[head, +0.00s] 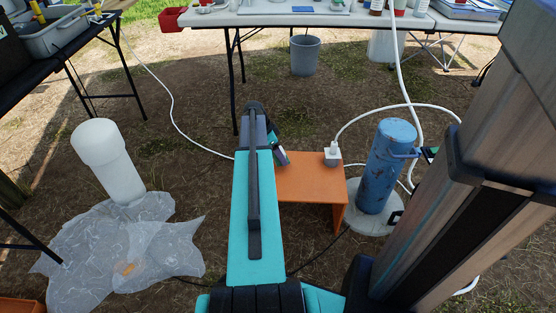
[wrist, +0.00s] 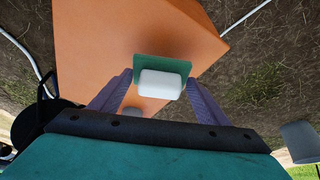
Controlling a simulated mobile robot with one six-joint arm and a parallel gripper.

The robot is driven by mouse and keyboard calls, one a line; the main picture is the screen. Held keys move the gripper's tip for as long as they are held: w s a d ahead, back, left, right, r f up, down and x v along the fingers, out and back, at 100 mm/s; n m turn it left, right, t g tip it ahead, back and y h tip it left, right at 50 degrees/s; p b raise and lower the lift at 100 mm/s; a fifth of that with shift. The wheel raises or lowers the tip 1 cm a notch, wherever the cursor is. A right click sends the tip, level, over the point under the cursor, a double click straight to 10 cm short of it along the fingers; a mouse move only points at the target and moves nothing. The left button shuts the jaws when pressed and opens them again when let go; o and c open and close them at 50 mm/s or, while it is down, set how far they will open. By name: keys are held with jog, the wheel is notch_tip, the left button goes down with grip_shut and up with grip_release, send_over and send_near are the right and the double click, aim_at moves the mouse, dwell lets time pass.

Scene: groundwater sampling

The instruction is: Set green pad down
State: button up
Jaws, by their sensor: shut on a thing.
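The green pad (wrist: 162,65) shows in the wrist view with a white block (wrist: 160,85) against its near side. My gripper (wrist: 160,78) has its two purple fingers on either side of the pad and white block and is shut on the pad piece. The pad is over the orange stool (wrist: 100,35); I cannot tell whether it touches the top. In the head view my gripper (head: 279,155) is at the left end of the orange stool (head: 312,182). The pad is not clearly visible there, mostly hidden by my arm.
A small pale fitting (head: 332,156) with a white hose stands on the stool's right side. A blue cylinder (head: 388,165) stands on a round base at right. Tables and a grey bucket (head: 305,55) are behind.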

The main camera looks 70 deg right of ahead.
jog(key=shift+f+b, duration=0.7)
jog(key=shift+f, duration=0.95)
jog(key=shift+f, duration=0.1)
jog(key=o, duration=1)
jog(key=p+v, duration=0.4)
jog(key=v, duration=0.8)
